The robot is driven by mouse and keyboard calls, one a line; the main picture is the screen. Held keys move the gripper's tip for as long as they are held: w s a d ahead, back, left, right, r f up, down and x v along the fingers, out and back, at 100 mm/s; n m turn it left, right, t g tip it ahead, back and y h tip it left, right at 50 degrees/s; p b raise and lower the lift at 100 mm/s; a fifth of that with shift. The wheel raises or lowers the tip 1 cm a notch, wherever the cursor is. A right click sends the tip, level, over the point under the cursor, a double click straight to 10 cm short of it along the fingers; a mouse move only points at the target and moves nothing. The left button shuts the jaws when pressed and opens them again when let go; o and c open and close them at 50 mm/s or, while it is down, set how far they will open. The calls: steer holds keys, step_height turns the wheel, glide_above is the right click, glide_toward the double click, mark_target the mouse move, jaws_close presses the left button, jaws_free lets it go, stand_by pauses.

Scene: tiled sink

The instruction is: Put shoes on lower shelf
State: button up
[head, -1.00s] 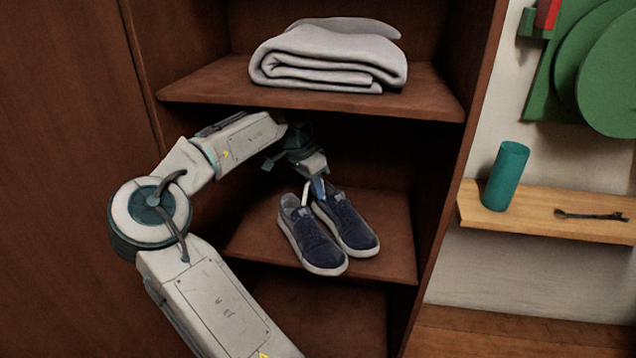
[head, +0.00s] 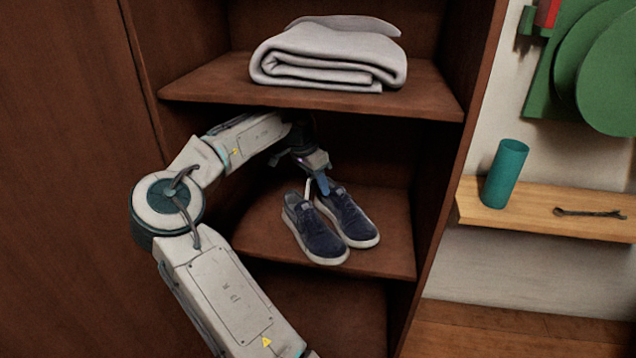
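A pair of dark blue shoes (head: 318,234) with white soles is side by side at the middle shelf (head: 385,257) of the brown cabinet, toes toward the front right. My gripper (head: 315,187) reaches down from above at their heel ends. One finger is at the left shoe's opening and the other at the right shoe's, with the shoes' adjoining sides between them. It looks shut on the shoes, though the fingertips are partly hidden. The soles are at or very close to the shelf; I cannot tell whether they touch it.
A folded grey blanket (head: 328,62) lies on the shelf above (head: 425,92), close over my arm. A lower compartment (head: 320,305) is open below. To the right, a wooden wall shelf (head: 540,222) holds a teal cup (head: 504,174) and a dark wrench-like tool (head: 590,212).

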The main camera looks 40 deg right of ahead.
steer(key=w+a+p, duration=0.1)
steer(key=w+a, duration=0.1)
steer(key=a, duration=0.3)
steer(key=w+a+r+p, duration=0.1)
steer(key=w+a+p, duration=0.1)
steer(key=a, duration=0.4)
steer(key=shift+w, duration=0.8)
